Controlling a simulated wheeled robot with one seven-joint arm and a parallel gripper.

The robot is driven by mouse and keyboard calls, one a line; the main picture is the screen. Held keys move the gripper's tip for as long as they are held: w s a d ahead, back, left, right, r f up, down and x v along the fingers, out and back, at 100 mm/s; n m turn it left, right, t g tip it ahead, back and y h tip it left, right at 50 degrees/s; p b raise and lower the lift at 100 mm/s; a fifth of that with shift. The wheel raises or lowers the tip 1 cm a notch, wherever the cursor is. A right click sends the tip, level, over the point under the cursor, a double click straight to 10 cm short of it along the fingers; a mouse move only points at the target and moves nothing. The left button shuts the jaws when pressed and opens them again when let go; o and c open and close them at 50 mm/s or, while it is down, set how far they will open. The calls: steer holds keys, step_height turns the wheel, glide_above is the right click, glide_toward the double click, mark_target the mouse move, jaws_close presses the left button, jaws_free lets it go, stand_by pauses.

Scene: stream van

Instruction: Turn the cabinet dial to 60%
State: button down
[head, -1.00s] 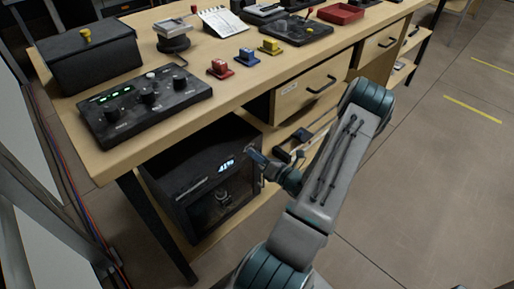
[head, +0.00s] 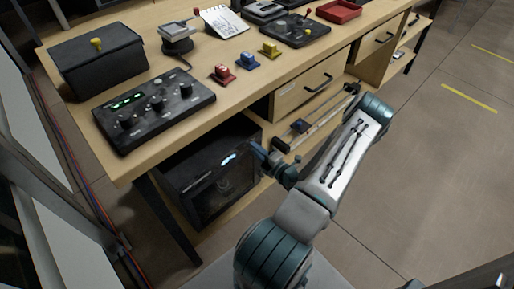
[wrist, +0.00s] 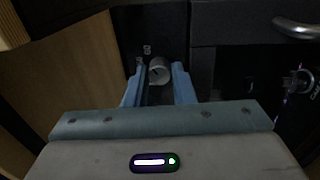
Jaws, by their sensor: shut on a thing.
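My gripper (head: 257,151) is at the cabinet's right front edge. In the wrist view, the grey round dial (wrist: 159,70) sits between the two blue fingertips of my gripper (wrist: 158,77), which is shut on it. The dial's pointer cannot be made out, and the dial is hidden in the head view.
A metal handle (wrist: 298,28) and a small knob (wrist: 298,80) are on the dark front to the right in the wrist view. A wooden panel (wrist: 70,85) is close on the left. Above, a black control panel (head: 154,108) sits on the bench. Floor at right is clear.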

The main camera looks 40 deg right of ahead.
steer(key=shift+m, duration=0.4)
steer(key=c, duration=1.2)
jaws_free()
steer(key=shift+c, duration=0.2)
steer(key=shift+s, duration=0.1)
steer(key=s+d, duration=0.1)
steer(key=s, duration=1.2)
steer(key=shift+s+f+p, duration=0.35)
steer(key=shift+f, duration=0.1)
